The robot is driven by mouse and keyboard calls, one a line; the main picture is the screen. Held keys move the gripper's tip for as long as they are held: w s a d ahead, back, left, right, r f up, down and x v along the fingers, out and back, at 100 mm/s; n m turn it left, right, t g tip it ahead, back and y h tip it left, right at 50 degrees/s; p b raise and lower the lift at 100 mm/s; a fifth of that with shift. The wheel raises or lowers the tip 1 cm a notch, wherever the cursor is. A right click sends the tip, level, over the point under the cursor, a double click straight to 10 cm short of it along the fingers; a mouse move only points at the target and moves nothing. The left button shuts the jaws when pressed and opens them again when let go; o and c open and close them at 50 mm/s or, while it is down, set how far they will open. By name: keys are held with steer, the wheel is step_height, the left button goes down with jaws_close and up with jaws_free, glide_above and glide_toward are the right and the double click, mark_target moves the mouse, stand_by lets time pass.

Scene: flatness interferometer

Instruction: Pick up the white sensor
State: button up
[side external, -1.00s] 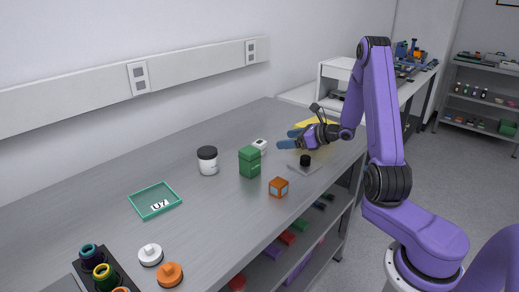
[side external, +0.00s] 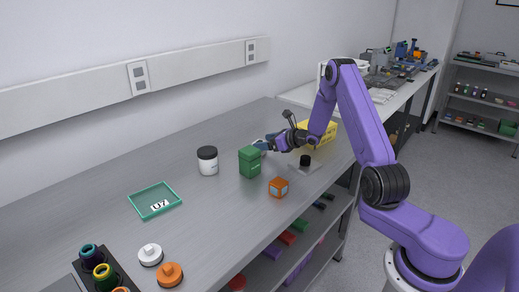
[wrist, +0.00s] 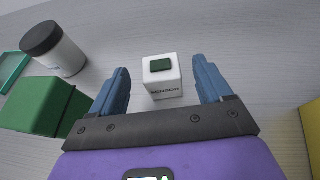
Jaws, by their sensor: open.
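The white sensor (wrist: 164,88) is a small white block with a dark green patch on top and the word SENSOR on its front. In the wrist view it stands on the table between the two blue fingers of my gripper (wrist: 162,68), with a gap on each side. My gripper is open and holds nothing. In the side external view my gripper (side external: 265,144) is low over the table behind the green box (side external: 250,162). There the sensor is hidden or too small to make out behind the fingers and the box.
The green box and a white jar with a black lid (side external: 207,160) stand close to the left. An orange cube (side external: 278,187) and a small plate with a black knob (side external: 305,160) are nearer the front. A yellow box (side external: 320,133) is to the right. A green tray (side external: 155,200) lies farther left.

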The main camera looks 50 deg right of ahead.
mark_target(259, 141)
steer(key=shift+r+x, duration=0.2)
steer(key=shift+x, duration=2.45)
steer(key=c, duration=1.3)
